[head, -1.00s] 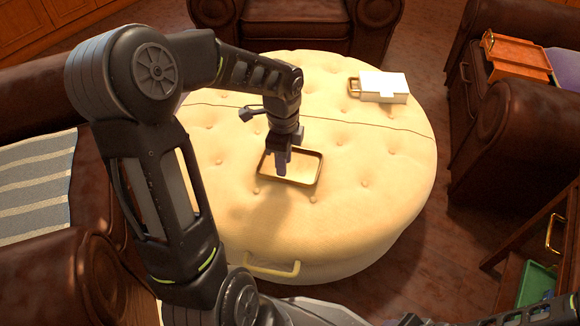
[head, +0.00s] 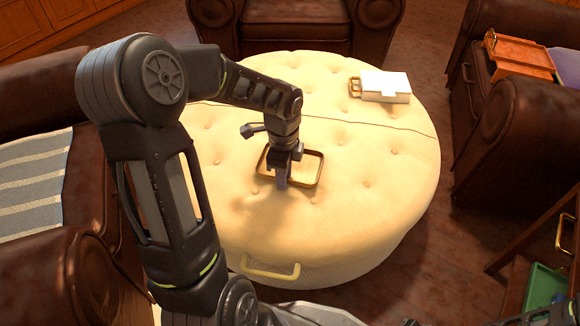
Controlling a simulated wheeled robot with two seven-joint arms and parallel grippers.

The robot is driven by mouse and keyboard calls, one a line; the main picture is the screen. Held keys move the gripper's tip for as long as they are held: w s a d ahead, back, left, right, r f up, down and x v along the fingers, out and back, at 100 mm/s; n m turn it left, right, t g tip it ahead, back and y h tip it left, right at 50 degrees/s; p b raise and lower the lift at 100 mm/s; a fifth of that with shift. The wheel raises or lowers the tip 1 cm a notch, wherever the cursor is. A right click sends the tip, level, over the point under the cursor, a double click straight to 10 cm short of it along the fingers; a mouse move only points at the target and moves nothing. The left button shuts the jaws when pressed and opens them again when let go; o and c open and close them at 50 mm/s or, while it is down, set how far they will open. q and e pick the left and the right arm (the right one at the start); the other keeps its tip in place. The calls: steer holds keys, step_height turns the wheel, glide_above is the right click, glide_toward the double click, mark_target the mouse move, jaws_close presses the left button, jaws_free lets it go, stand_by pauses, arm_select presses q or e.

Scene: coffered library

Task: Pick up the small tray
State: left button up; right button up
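The small tray (head: 306,170) lies flat on the cream tufted ottoman (head: 375,200), a little left of its middle. It has a thin brown-gold rim and a pale inside. My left gripper (head: 280,182) points down at the near-left part of the tray. Its fingers overlap the near rim in the picture and hide part of it. Whether they touch the rim, and whether they are open or shut, I cannot tell.
A white box (head: 386,87) with a gold-brown handle stands at the ottoman's back right. An orange wooden tray (head: 522,56) is on the right sofa. A green tray (head: 545,288) is low at the right. The ottoman's right side is clear.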

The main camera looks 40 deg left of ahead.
stand_by(0.4)
arm_select(q)
jaws_close()
stand_by(1.3)
